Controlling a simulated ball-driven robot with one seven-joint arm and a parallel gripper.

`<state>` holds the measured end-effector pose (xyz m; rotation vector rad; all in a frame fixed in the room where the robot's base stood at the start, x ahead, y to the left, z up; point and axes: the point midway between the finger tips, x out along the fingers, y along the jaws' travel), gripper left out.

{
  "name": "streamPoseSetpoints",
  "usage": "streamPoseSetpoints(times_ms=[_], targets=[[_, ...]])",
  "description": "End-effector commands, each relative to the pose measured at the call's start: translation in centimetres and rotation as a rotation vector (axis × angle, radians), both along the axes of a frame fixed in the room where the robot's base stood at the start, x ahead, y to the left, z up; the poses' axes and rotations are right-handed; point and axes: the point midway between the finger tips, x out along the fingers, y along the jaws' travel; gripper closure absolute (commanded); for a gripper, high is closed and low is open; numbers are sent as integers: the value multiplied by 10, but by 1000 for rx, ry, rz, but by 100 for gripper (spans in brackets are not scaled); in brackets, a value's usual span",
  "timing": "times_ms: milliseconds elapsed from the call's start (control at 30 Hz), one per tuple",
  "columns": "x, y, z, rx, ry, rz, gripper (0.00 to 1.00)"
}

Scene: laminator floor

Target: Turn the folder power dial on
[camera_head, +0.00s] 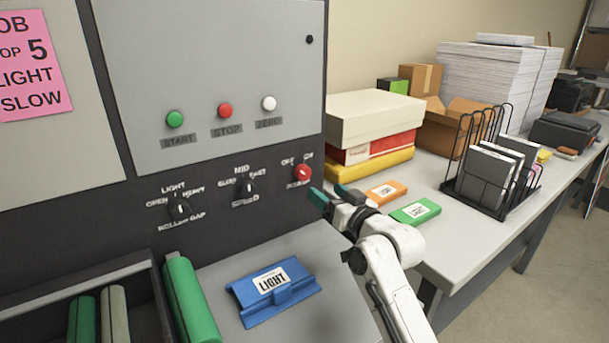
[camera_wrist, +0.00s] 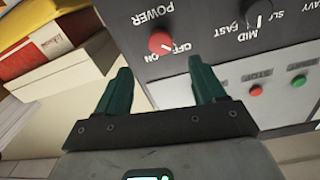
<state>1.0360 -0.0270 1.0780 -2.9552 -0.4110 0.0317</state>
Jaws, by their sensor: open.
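The power dial (camera_head: 303,173) is a small red knob on the dark lower panel of the machine, with OFF and ON printed above it and POWER below. My gripper (camera_head: 331,195) has dark green fingers and is just right of and below the dial in the head view. In the wrist view my gripper (camera_wrist: 159,66) is open and empty, with the fingers apart and not around the dial.
Speed knob (camera_head: 247,187) and roller gap knob (camera_head: 179,208) sit left of the dial. Stacked boxes (camera_head: 374,118) stand on the bench behind my gripper. Orange (camera_head: 378,197) and green (camera_head: 408,214) labelled blocks lie beside my arm. A blue LIGHT piece (camera_head: 300,292) lies in front.

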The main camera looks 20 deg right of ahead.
Motion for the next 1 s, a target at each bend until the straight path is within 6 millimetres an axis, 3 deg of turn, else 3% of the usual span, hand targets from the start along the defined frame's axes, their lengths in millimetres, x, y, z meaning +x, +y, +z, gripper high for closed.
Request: streamPoseSetpoints(times_ms=[533,700,1000], targets=[[77,23,1,-2,0,2,31],[89,26,0,-2,0,1,31],[93,27,0,-1,1,0,31]])
